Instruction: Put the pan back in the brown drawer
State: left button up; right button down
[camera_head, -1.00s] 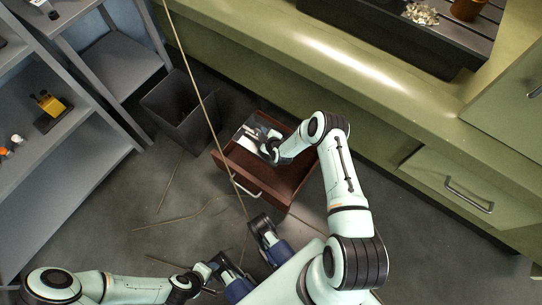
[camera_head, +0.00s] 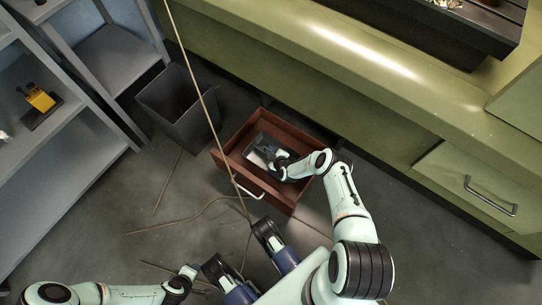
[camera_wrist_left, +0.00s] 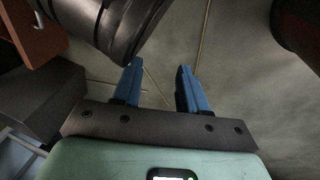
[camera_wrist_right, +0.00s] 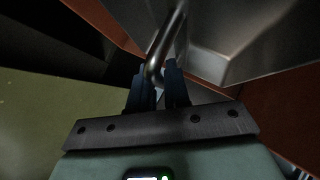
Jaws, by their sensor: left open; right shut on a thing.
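The brown drawer (camera_head: 233,138) stands pulled open on the floor side of the green counter, its silver handle facing me. The grey metal pan (camera_head: 257,143) is inside the drawer's walls; whether it touches the bottom I cannot tell. My right gripper (camera_head: 276,162) reaches into the drawer and is shut on the pan's handle. In the right wrist view the fingers (camera_wrist_right: 160,82) close around the metal handle (camera_wrist_right: 165,45), with the pan's body (camera_wrist_right: 225,40) beyond. My left gripper (camera_wrist_left: 160,85) is open and empty, low over the floor away from the drawer.
A dark bin (camera_head: 180,105) stands left of the drawer. Grey shelves (camera_head: 75,135) line the left side, one holding a yellow item (camera_head: 39,98). The green counter (camera_head: 350,60) runs behind. Thin brown cables (camera_head: 190,205) lie on the floor, and one crosses the view near the drawer.

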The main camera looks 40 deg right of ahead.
notch_tip(320, 180, down, 4)
jog(key=shift+b, duration=1.15)
pick_arm(q)
jog(key=s+f+g, duration=0.1)
jog(key=s+f, duration=0.2)
jog(key=s, duration=0.1)
jog(key=shift+s+a+f+g, duration=0.3)
jog(key=shift+s+f+g, duration=0.1)
jog(key=shift+s+f, duration=0.1)
pick_arm(e)
jog(key=shift+f, duration=0.15)
jog(key=c, duration=1.5)
grip_release()
jog(key=shift+f, duration=0.1)
jog(key=o, duration=0.4)
pick_arm(q)
jog(key=shift+s, duration=0.1)
